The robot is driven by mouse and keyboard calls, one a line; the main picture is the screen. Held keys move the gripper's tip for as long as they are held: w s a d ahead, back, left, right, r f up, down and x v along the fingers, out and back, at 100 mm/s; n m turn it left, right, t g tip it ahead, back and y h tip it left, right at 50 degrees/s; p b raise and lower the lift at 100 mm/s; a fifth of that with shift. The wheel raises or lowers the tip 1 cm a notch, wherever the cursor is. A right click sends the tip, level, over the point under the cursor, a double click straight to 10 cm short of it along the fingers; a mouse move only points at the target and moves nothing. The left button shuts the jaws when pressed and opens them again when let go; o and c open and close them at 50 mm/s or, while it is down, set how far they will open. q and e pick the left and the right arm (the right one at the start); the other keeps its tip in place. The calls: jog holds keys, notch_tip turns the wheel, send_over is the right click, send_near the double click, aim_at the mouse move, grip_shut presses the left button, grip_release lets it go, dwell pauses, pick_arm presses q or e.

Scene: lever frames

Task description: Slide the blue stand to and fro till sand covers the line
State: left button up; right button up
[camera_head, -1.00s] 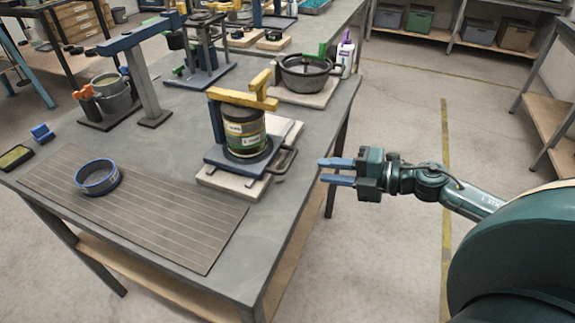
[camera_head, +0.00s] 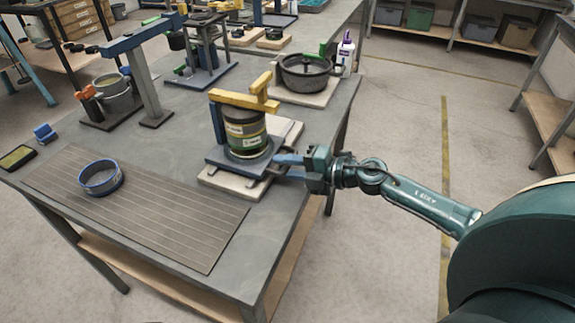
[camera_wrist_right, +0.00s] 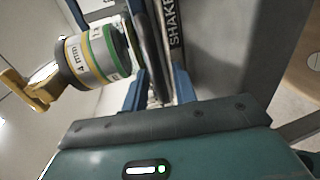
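The blue stand (camera_head: 222,160) sits on a pale board on the grey table. It carries a dark jar (camera_head: 243,130) with green and yellow bands, under a yellow clamp (camera_head: 243,101). In the right wrist view the jar (camera_wrist_right: 96,56) shows a "4 mm" label, and "SHAKE" is printed nearby. A dark loop handle (camera_wrist_right: 153,45) is on the stand's right side. My right gripper (camera_head: 283,166) is at this handle, its blue fingers on either side of it and apart. I cannot make out sand or a line. My left gripper is not in view.
A blue-rimmed ring (camera_head: 101,178) lies on a ribbed mat (camera_head: 140,215) at the front left. A black pot (camera_head: 306,75) stands on a board behind the stand. The floor right of the table is clear.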

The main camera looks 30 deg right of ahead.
aim_at(286, 142)
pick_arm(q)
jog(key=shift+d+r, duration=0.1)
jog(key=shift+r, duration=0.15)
pick_arm(e)
grip_shut()
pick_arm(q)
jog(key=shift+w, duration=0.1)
pick_arm(e)
jog(key=shift+w+d, duration=0.2)
jog(key=shift+d, duration=0.05)
jog(key=w+d+b, duration=0.3)
jog(key=w+d, duration=0.1)
jog(key=d, duration=0.1)
jog(key=shift+w+d+f+b, duration=0.15)
jog(key=shift+w+f+b, duration=0.05)
jog(key=shift+w+b, duration=0.2)
jog(key=shift+w+d+r, duration=0.1)
jog(key=shift+w+d, duration=0.05)
jog(key=shift+d, duration=0.1)
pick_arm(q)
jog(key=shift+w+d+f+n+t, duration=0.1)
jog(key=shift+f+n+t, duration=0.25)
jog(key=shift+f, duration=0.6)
pick_arm(e)
jog(key=shift+d+r, duration=0.1)
jog(key=shift+r, duration=0.15)
